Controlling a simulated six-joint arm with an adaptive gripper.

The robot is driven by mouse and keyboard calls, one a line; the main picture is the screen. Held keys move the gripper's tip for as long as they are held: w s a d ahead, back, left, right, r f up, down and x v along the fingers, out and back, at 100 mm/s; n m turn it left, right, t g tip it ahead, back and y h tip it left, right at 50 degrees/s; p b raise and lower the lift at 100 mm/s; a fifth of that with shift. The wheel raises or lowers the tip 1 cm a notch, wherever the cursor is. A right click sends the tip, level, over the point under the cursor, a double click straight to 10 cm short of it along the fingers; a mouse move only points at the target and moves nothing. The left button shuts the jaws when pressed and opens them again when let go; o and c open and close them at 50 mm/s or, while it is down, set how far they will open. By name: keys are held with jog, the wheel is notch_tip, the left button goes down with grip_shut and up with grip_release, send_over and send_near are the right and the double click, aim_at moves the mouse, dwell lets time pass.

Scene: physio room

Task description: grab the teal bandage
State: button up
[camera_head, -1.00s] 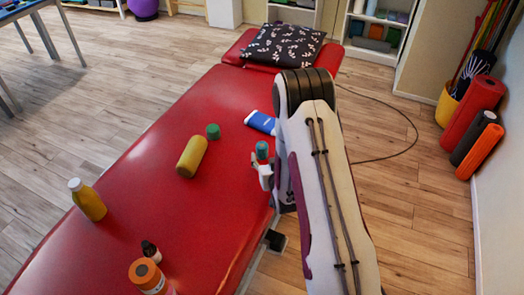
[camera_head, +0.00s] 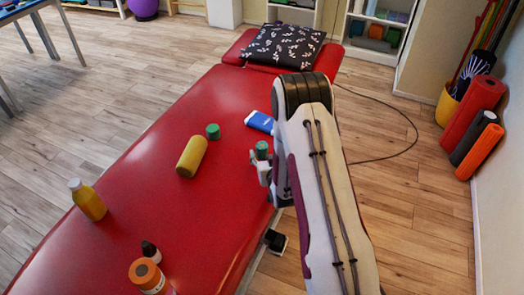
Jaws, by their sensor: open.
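A teal bandage roll (camera_head: 262,149) stands near the right edge of the red treatment table, right at the tip of my gripper. My gripper (camera_head: 258,161) is open, low over the table edge and seen from behind. Its fingers are close to the roll, and part of the roll's lower side is hidden behind them. I cannot tell whether the fingers touch the roll or stand around it. A second, darker green roll (camera_head: 213,131) stands further left on the table, apart from my gripper.
The red table (camera_head: 150,190) also carries a yellow roller (camera_head: 191,157), a blue-and-white pack (camera_head: 260,122), a yellow bottle (camera_head: 88,200), a small dark-capped bottle (camera_head: 150,251) and an orange-lidded jar (camera_head: 146,275). A patterned pillow (camera_head: 284,46) lies at the far end.

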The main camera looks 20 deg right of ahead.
aim_at(263, 151)
jog(key=shift+x, duration=2.6)
jog(key=c, duration=1.2)
